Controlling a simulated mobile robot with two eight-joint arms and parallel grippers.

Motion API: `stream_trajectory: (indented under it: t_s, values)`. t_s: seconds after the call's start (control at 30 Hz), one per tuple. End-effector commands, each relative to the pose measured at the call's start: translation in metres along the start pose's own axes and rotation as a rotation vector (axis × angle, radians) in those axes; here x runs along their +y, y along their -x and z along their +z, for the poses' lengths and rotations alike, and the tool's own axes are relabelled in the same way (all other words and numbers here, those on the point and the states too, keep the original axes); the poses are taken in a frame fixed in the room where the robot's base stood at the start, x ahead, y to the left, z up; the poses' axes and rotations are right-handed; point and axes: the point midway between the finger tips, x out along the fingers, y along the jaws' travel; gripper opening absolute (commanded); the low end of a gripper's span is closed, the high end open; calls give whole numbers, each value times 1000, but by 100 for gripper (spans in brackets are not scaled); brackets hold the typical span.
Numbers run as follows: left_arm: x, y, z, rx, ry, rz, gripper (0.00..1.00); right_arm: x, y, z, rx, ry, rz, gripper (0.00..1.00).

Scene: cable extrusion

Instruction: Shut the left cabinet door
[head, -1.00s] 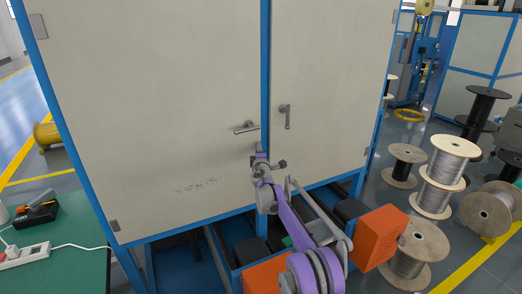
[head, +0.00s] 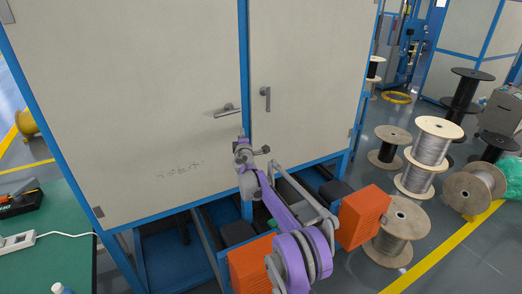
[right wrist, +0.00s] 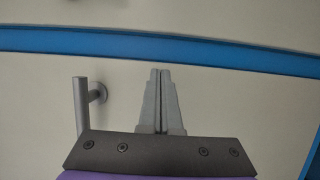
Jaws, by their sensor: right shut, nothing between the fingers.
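The left cabinet door (head: 120,100) is a large beige panel with a lever handle (head: 228,110) lying roughly level near its right edge. In the head view the door looks flush with the blue centre post (head: 244,60), with no clear gap. My right gripper (head: 242,142) is in front of the door's right edge, just below the handle. In the right wrist view its fingers (right wrist: 159,75) are together and empty, close to the blue post (right wrist: 200,52), with the handle (right wrist: 84,105) to their left. Whether they touch the door cannot be told. My left gripper is not in view.
The right cabinet door (head: 305,80) looks closed, its handle (head: 265,98) pointing down. Orange boxes (head: 360,217) are by the cabinet base. Wire spools (head: 430,145) stand on the floor at right. A green table (head: 60,240) with a power strip (head: 17,244) is at left.

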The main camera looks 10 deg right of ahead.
Motion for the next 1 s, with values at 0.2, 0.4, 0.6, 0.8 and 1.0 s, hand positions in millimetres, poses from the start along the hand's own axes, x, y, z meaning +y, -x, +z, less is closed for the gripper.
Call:
stream_trajectory:
  t_s: [0.2,0.4,0.6,0.8,1.0]
  values:
    - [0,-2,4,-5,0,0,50,-4,30,8,-3,0,-3,0]
    - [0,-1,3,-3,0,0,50,-3,66,23,-3,-1,-2,0]
    - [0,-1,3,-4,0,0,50,-4,90,34,-4,-1,-2,0]
    - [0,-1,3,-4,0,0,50,8,108,45,-29,-44,-5,0]
    - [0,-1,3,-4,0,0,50,48,166,89,-171,-270,-40,0]
